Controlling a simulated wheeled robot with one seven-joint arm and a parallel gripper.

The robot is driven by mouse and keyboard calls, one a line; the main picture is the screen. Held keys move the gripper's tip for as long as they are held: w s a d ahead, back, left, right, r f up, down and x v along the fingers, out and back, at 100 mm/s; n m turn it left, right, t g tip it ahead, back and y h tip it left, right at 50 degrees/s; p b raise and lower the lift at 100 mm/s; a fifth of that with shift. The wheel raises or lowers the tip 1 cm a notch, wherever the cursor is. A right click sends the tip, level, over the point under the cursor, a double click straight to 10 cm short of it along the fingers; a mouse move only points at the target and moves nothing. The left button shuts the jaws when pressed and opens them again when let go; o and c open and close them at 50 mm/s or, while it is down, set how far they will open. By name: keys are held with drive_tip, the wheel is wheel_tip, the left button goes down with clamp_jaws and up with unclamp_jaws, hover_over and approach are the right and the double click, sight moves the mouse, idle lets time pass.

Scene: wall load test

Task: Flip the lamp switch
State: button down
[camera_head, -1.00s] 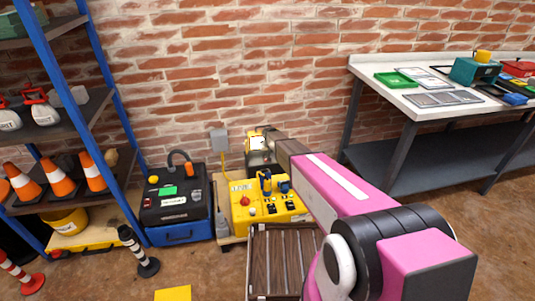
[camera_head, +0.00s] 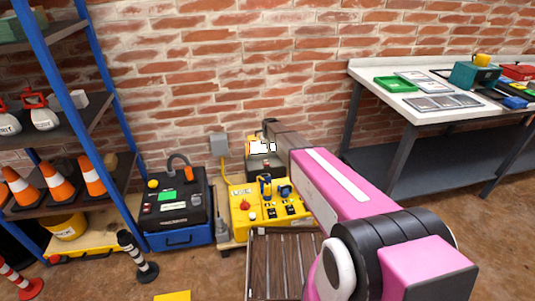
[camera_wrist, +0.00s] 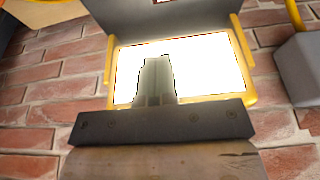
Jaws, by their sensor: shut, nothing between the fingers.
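A work lamp with a yellow frame and a glowing white panel fills the middle of the wrist view (camera_wrist: 205,70). In the head view the lamp (camera_head: 258,147) stands by the brick wall behind the yellow control box, partly covered by my arm. My gripper (camera_wrist: 157,64) is shut and empty, its fingers pointing at the bright panel. Glare washes out the fingers, and I cannot tell whether they touch the lamp. In the head view my gripper's tips are hard to make out beside the lamp. I cannot make out the lamp's switch in either view.
A yellow control box (camera_head: 262,213) with a red knob and blue handles sits below my arm. A grey wall box (camera_head: 219,144) is left of the lamp. A black and blue case (camera_head: 176,212) and a blue shelf stand left; a workbench (camera_head: 440,110) stands right.

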drive_tip(key=v, duration=0.2)
drive_tip(key=w+v, duration=0.1)
drive_tip(key=v, duration=0.2)
drive_tip(key=shift+a+r, duration=0.1)
drive_tip(key=shift+r, duration=0.35)
